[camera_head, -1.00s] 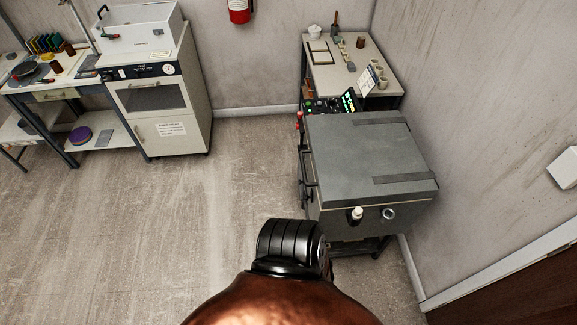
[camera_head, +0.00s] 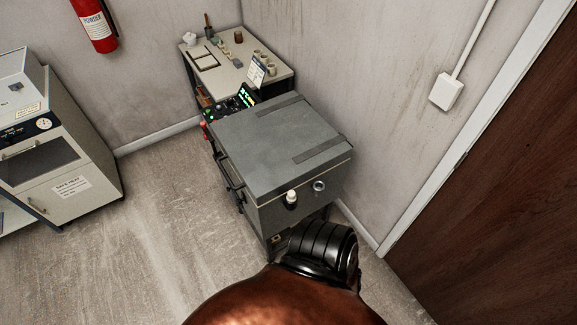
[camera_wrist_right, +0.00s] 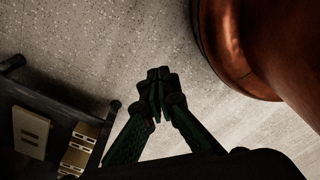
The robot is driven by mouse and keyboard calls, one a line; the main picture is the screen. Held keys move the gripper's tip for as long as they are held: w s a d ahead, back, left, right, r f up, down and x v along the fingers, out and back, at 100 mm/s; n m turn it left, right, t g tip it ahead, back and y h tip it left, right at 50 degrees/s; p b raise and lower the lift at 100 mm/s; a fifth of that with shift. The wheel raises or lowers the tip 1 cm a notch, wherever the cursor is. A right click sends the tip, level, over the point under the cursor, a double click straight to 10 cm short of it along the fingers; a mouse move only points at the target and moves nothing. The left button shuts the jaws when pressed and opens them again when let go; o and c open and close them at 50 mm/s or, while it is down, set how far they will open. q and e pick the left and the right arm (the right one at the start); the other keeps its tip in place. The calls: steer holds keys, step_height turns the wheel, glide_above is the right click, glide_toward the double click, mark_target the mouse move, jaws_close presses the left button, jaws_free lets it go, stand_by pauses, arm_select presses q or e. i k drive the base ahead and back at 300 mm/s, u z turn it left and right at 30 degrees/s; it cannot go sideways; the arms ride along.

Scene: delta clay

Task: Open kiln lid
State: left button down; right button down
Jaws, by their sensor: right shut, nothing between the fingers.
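The kiln (camera_head: 300,215) is a grey box on a dark stand, ahead of me in the head view. Its flat grey lid (camera_head: 270,145) is shut, with two darker straps across the right side. A dark handle (camera_head: 228,172) runs along the kiln's left side. Neither gripper shows in the head view. In the right wrist view my right gripper (camera_wrist_right: 158,75) is shut and empty, with its fingertips together above the speckled floor. It touches nothing that I can see.
A control panel (camera_head: 236,101) with lit displays stands behind the kiln. A table (camera_head: 275,72) with small pots is at the back. A white cabinet oven (camera_head: 60,150) is on the left, a brown door (camera_head: 500,190) on the right. The floor (camera_head: 165,230) left of the kiln is clear.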

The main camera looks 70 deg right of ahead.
mark_target(274, 145)
steer(key=z, duration=1.75)
